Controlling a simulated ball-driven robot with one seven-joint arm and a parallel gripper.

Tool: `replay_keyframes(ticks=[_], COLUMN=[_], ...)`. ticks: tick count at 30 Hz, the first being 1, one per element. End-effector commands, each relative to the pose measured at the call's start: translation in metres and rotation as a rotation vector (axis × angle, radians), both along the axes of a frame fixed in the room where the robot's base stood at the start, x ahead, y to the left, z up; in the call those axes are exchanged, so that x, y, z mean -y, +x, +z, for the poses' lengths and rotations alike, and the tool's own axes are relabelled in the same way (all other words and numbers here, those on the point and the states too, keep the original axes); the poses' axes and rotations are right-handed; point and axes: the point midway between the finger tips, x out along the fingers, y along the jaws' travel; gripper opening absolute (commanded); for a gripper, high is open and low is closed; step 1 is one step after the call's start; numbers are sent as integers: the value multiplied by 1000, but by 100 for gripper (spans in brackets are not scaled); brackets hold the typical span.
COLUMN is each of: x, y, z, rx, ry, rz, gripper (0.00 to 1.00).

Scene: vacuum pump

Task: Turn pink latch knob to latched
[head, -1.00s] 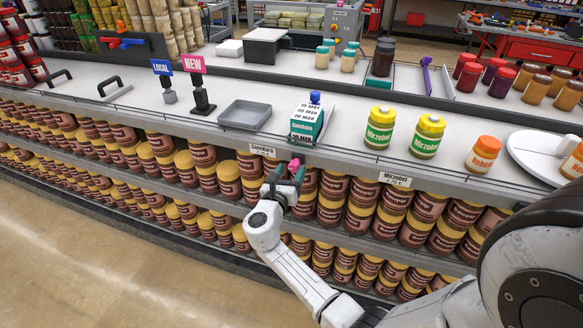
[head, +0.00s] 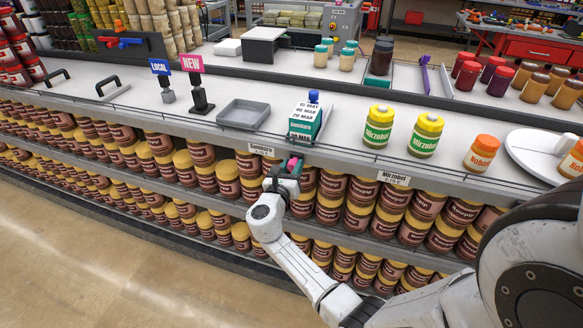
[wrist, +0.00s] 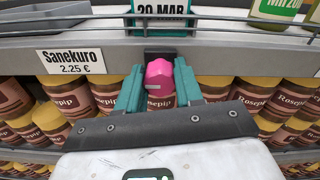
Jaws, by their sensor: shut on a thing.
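The pink latch knob (wrist: 159,76) sits on a dark mount at the front edge of the counter, below the teal-and-white date box (head: 305,118). My gripper (wrist: 160,88) has its two teal fingers on either side of the knob and is shut on it. In the head view, the knob (head: 293,162) is partly hidden by the fingers. A small pale mark shows on the knob's lower face in the wrist view. I cannot tell from these views whether the latch is latched.
A wire rail (head: 370,152) runs along the counter edge just above my gripper. Rows of brown jars (head: 333,186) fill the shelves behind and below it. A price label (wrist: 70,61) is to the left. A grey tray (head: 243,114) and yellow-lidded jars (head: 378,127) stand on the counter.

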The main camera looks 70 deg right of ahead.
Motion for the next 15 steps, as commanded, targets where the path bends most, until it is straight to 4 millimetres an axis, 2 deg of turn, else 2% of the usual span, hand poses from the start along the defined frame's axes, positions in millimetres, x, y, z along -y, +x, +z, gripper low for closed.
replay_keyframes(ticks=[4, 15], x=[0, -1], y=[0, 0], z=[0, -2], rx=[0, 74], ry=[0, 5], rz=[1, 1], gripper=[5, 5])
